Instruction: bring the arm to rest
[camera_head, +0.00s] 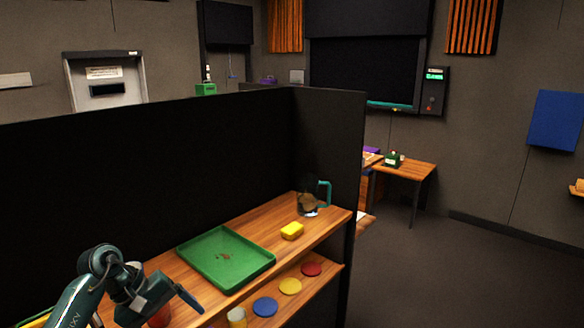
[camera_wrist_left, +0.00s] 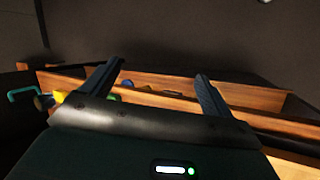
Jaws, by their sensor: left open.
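My left gripper (camera_head: 188,298) is at the lower left of the head view, in front of the wooden shelf unit (camera_head: 322,228) and left of the green tray's near corner. Its two dark fingers stand wide apart in the left wrist view (camera_wrist_left: 155,80), with nothing between them. My left arm (camera_head: 78,295) is bent, coming in from the bottom left corner. My right gripper is in neither view.
The green tray (camera_head: 205,248), a yellow block (camera_head: 292,231) and a clear jug with a teal handle (camera_head: 308,203) stand on the top board. Blue (camera_head: 265,306), yellow (camera_head: 290,286) and red (camera_head: 311,269) discs lie below. A black partition (camera_head: 150,170) stands behind. Floor at right is clear.

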